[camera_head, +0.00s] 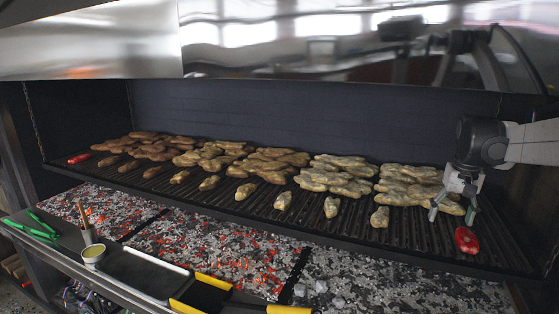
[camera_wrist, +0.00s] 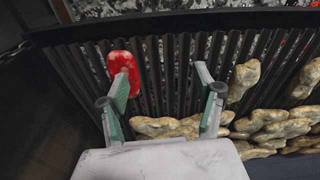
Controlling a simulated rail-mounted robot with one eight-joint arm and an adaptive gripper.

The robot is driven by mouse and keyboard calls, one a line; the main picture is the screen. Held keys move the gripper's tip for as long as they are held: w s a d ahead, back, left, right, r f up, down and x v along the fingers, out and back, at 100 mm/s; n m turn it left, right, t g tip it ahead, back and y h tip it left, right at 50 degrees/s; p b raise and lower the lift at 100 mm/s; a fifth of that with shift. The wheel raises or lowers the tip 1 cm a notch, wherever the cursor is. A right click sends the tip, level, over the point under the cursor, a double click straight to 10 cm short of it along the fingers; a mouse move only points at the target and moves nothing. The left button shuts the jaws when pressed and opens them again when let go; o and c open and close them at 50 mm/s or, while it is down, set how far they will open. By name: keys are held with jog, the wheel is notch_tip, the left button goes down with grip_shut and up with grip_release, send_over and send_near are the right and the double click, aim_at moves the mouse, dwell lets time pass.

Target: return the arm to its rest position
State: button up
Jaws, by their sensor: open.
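My gripper (camera_head: 453,213) is above the right end of the grill grate (camera_head: 340,232) in the head view, pointing down, with its fingers spread and nothing between them. In the wrist view my gripper (camera_wrist: 162,100) shows two green and grey fingers wide apart over the dark ridged grate (camera_wrist: 160,60). A red piece (camera_head: 466,240) lies on the grate just to the right of and below the fingers in the head view. The red piece also shows in the wrist view (camera_wrist: 122,66), partly behind the left finger.
Several pale brown pieces (camera_head: 335,175) lie in rows along the grate; some are close to my gripper. Another red piece (camera_head: 78,158) lies at the far left. Glowing coals (camera_head: 220,250) lie below. A steel hood (camera_head: 90,45) hangs above. A ledge holds green tongs (camera_head: 40,228) and a cup (camera_head: 93,254).

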jog(key=s+a+n+t+b, duration=0.1)
jog(key=s+a, duration=0.5)
jog(key=a, duration=0.3)
jog(key=s+a+n+t+b, duration=0.1)
jog(key=s+a+t, duration=0.1)
jog(key=s+a, duration=0.5)
jog(key=s+a+f+n+t+b, duration=0.1)
jog(key=s+a+f, duration=0.3)
jog(key=s+a, duration=0.2)
jog(key=s+a+f+n+t+b, duration=0.1)
jog(key=s+a+f+t, duration=0.1)
jog(key=s+a+f, duration=0.2)
jog(key=s+a, duration=0.1)
jog(key=a, duration=0.2)
jog(key=shift+s+a+f+y+b, duration=0.25)
jog(key=shift+s+f+y+b, duration=0.05)
jog(key=shift+s+f+b, duration=0.1)
